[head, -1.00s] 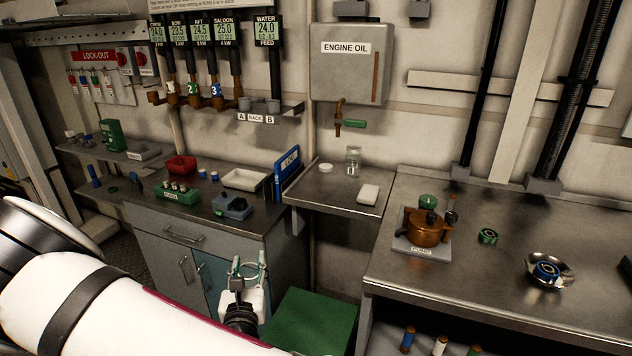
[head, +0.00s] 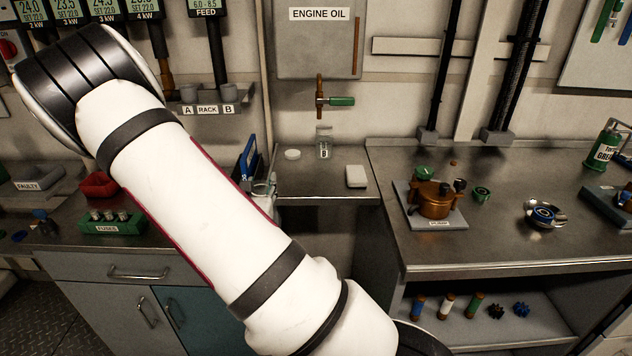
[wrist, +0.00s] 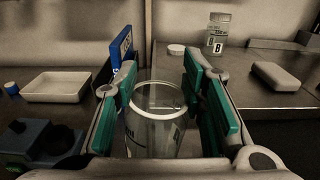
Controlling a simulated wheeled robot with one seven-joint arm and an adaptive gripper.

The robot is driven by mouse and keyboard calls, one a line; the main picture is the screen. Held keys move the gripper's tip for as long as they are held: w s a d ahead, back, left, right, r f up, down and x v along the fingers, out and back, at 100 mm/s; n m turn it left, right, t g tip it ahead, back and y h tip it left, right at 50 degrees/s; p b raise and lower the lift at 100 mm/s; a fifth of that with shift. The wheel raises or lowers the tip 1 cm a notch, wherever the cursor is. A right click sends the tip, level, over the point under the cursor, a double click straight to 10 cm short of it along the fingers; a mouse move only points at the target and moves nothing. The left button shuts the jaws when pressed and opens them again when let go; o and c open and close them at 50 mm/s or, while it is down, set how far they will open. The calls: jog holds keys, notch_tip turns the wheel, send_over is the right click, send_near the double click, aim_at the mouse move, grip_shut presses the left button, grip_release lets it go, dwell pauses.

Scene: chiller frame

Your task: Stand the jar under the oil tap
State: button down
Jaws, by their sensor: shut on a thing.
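My gripper (wrist: 160,85) has its green pads shut on an open clear glass jar (wrist: 155,128) with a pale rim and faint dark lettering. The jar looks upright and empty. In the head view my arm hides most of the gripper, and only a bit shows left of the small steel shelf (head: 330,190). The oil tap (head: 320,98), with a green handle, hangs below the engine oil tank (head: 318,48) above that shelf. A second glass jar (head: 324,146), marked B, stands on the shelf below the tap; it also shows in the wrist view (wrist: 216,35).
A white round lid (head: 292,154) and a white block (head: 356,175) lie on the shelf. A blue log book (head: 247,160) stands at its left. A cream tray (wrist: 57,87) is on the left bench. A copper pump (head: 435,200) stands on the right bench.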

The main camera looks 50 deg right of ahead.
jog(key=s+d+r+m+g+h+b, duration=0.1)
jog(key=s+d+r+m+g+h, duration=0.15)
jog(key=s+d, duration=0.7)
jog(key=s+d+r+m+g+h+b, duration=0.1)
jog(key=s+d+r+g, duration=0.25)
jog(key=s+d, duration=0.65)
jog(key=w+d+f, duration=0.1)
jog(key=w+f, duration=0.1)
jog(key=w, duration=0.7)
jog(key=w+d+f+b, duration=0.1)
jog(key=w+f, duration=0.1)
jog(key=w, duration=0.8)
jog(key=shift+d, duration=0.25)
jog(key=c, duration=1)
grip_release()
jog(key=shift+f, duration=0.1)
